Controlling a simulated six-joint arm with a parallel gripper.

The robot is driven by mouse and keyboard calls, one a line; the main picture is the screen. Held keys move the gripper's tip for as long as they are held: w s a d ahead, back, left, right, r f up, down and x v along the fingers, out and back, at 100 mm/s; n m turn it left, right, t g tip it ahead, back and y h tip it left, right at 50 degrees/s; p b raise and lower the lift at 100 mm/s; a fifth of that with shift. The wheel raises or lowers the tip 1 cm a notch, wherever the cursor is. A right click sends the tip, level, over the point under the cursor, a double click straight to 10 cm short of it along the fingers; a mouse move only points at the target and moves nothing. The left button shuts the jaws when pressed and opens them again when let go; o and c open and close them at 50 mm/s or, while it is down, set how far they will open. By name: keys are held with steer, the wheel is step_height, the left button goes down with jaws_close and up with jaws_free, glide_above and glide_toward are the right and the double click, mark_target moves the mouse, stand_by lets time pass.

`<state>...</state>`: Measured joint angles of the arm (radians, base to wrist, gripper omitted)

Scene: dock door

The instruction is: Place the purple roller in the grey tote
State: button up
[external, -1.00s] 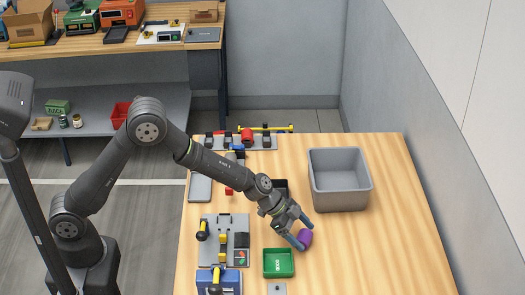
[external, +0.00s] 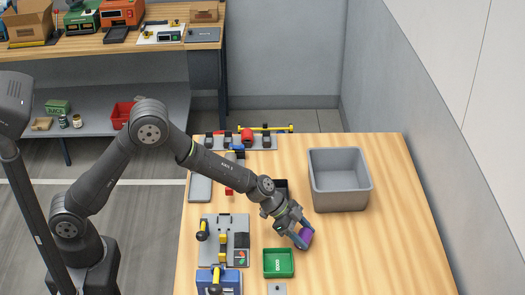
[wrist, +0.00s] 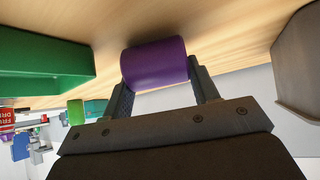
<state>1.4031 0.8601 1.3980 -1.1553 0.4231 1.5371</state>
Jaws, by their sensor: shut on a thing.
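The purple roller (external: 306,236) is at the table's right-centre, between the fingers of my gripper (external: 303,234). In the wrist view the purple roller (wrist: 157,63) lies across between the two fingertips, and my gripper (wrist: 160,85) is shut on it. The roller seems at or very near the tabletop; I cannot tell if it touches. The grey tote (external: 340,203) stands behind the roller, a little to its right, open at the top and empty. Part of it shows at the right of the wrist view (wrist: 300,70).
A green bin (external: 278,274) stands just left and in front of the roller. A small black tray (external: 281,186) is partly hidden by my arm. A grey panel with yellow handles (external: 238,253) is at left. Bare wood lies right of the roller and the tote.

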step_height(320, 180, up, 4)
steer(key=shift+f, duration=0.15)
steer(key=s+a+r, duration=0.5)
steer(key=s+r, duration=0.2)
steer(key=s, duration=0.3)
step_height(320, 180, up, 6)
glide_above(304, 234)
steer(key=s+d, duration=0.4)
steer(key=w+d+n+t+y, duration=0.2)
steer(key=w+d, duration=0.4)
steer(key=w, duration=0.4)
steer(key=w+d+f+n+t, duration=0.1)
steer(key=w+n, duration=0.1)
steer(key=w, duration=1.3)
steer(key=shift+y, duration=0.5)
step_height(304, 234, down, 10)
steer(key=shift+s+d+r, duration=0.1)
steer(key=shift+f, duration=2.65)
steer(key=shift+f, duration=0.1)
